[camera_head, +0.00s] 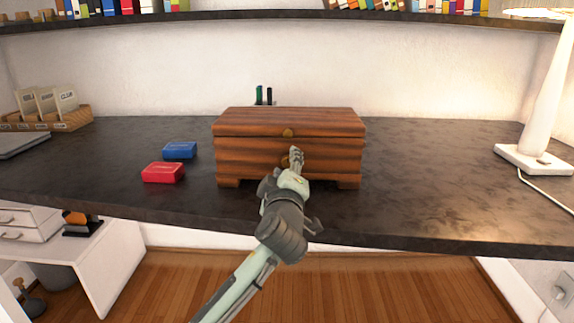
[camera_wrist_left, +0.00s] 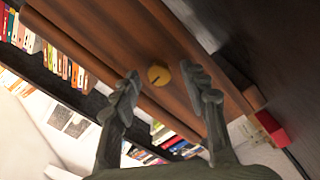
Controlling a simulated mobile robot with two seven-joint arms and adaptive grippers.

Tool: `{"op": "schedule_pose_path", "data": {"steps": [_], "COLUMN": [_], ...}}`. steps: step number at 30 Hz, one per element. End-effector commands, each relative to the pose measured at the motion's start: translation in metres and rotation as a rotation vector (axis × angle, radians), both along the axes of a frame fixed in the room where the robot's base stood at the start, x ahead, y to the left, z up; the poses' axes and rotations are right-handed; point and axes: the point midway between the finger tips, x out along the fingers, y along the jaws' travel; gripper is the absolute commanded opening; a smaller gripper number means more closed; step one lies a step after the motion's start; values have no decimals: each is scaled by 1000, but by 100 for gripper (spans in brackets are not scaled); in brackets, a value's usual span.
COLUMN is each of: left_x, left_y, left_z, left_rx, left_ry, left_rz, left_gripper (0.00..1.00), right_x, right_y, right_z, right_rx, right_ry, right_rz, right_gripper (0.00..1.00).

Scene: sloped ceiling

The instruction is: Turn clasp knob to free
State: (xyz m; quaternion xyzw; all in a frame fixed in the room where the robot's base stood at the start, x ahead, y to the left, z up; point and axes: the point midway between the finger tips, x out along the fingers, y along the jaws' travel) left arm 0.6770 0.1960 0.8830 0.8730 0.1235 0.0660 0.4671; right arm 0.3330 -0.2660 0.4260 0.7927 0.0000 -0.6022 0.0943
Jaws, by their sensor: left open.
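A brown wooden chest (camera_head: 240,155) stands closed on the dark desk in the head view. A second brass piece (camera_head: 284,162) shows lower on the front, partly hidden by my gripper. My left gripper (camera_head: 297,154) is in front of the chest's front face. In the left wrist view its fingers are spread and empty, with a brass knob (camera_wrist_left: 158,74) appearing between the fingertips. I cannot tell whether they touch it. My right gripper is out of view.
A blue box (camera_head: 180,150) and a red box (camera_head: 163,172) lie left of the chest. A white lamp (camera_head: 540,150) stands at the right, and a card tray (camera_head: 65,118) at the far left. The desk right of the chest is clear.

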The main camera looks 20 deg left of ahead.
Motion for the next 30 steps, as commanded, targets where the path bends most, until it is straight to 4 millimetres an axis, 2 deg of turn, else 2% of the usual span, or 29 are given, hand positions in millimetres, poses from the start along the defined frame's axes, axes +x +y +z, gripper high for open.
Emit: {"op": "schedule_pose_path", "data": {"steps": [5,16,23,30], "left_x": [0,0,0,0], "left_y": [0,0,-1,-1], "left_z": [0,-1,-1,-2], "left_rx": [0,1,10,90], "left_ry": [1,2,6,30], "left_rz": [-1,0,-1,-1], "left_gripper": [44,0,0,0], "right_x": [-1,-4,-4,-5], "right_y": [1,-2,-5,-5], "right_z": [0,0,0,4], "right_rx": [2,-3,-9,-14], "right_ry": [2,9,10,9], "right_rz": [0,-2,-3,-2], "right_gripper": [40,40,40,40]}}
